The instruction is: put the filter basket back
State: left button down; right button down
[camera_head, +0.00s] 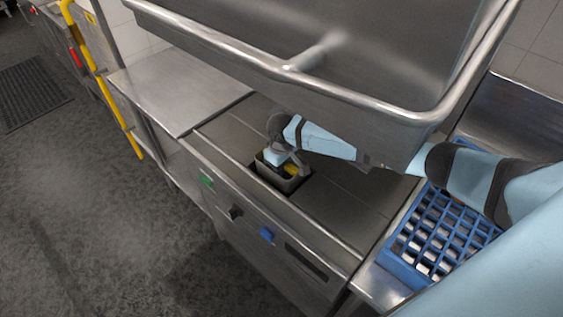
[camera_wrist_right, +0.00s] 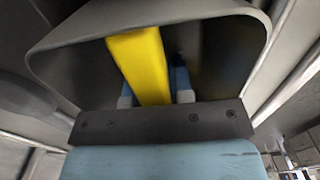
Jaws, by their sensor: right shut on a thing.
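The grey filter basket (camera_head: 276,181) is at a dark square opening in the metal worktop, its upper part showing above the surface. It has a yellow handle (camera_head: 291,169). My right gripper (camera_head: 283,160) reaches down into the basket from above and is shut on the yellow handle. In the right wrist view the yellow handle (camera_wrist_right: 140,62) runs between the blue fingers, with the basket's grey wall (camera_wrist_right: 228,50) around them. How deep the basket sits is hard to tell. My left gripper is not in view.
A large steel hood (camera_head: 260,60) hangs open above the worktop (camera_head: 335,205), close over my right arm. A blue rack (camera_head: 400,262) with white items stands at the right. A bare steel table (camera_head: 175,90) is at the left, near a yellow rail (camera_head: 100,75).

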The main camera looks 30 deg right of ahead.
jog(key=shift+f+b, duration=0.55)
jog(key=shift+f, duration=1.85)
jog(key=c, duration=0.9)
grip_release()
notch_tip(320, 180, up, 14)
jog(key=shift+f+b, duration=0.1)
jog(key=shift+b, duration=0.2)
